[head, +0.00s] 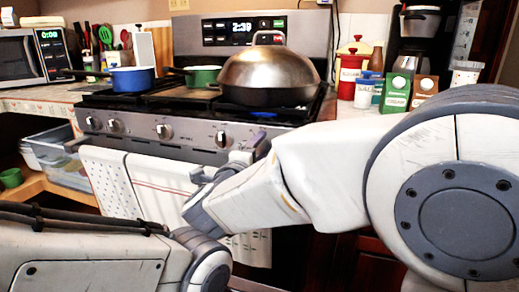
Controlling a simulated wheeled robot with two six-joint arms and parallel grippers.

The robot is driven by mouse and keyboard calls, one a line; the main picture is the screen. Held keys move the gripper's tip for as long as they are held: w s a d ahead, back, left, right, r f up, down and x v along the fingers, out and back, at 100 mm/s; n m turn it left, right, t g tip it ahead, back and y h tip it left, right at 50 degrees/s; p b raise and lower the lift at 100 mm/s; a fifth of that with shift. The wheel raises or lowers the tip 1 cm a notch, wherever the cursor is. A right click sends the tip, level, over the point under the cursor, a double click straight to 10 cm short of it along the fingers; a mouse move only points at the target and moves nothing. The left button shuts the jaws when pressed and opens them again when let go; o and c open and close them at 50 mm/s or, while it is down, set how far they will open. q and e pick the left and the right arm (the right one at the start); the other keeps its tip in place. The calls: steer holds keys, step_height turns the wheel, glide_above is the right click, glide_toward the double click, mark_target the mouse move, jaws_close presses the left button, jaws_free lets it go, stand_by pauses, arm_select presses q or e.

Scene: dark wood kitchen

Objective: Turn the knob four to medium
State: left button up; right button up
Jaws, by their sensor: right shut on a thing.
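The stove (190,135) has a row of knobs on its front panel. Two knobs show at the left, the first knob (93,122) and the second knob (114,125). A third knob (164,131) is near the middle, and a fourth knob (222,139) is just left of my right gripper. My right gripper (254,148) is at the panel's right part, shut on a knob that its fingers and wrist mostly hide. I cannot tell that knob's setting. My left arm crosses the lower left, and its gripper is not in view.
A large domed pan (268,76), a blue pot (132,79) and a green pot (203,76) stand on the stovetop. A towel (135,185) hangs on the oven handle below the knobs. Canisters and boxes crowd the right counter; a microwave (22,58) stands left.

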steer(key=o, duration=1.4)
steer(key=shift+c, duration=0.2)
steer(key=shift+r, duration=0.1)
steer(key=r+p, duration=0.1)
steer(key=r, duration=0.2)
steer(key=d+r+p, duration=0.1)
steer(key=r, duration=0.1)
steer(key=shift+s+r+p, duration=0.1)
steer(key=shift+s+p, duration=0.05)
steer(key=shift+p, duration=0.2)
steer(key=s+d+r+p, duration=0.2)
steer(key=s+d+r, duration=0.3)
steer(key=d, duration=0.4)
steer(key=shift+s+r+p, duration=0.3)
steer(key=shift+s+p, duration=0.05)
steer(key=shift+p, duration=0.05)
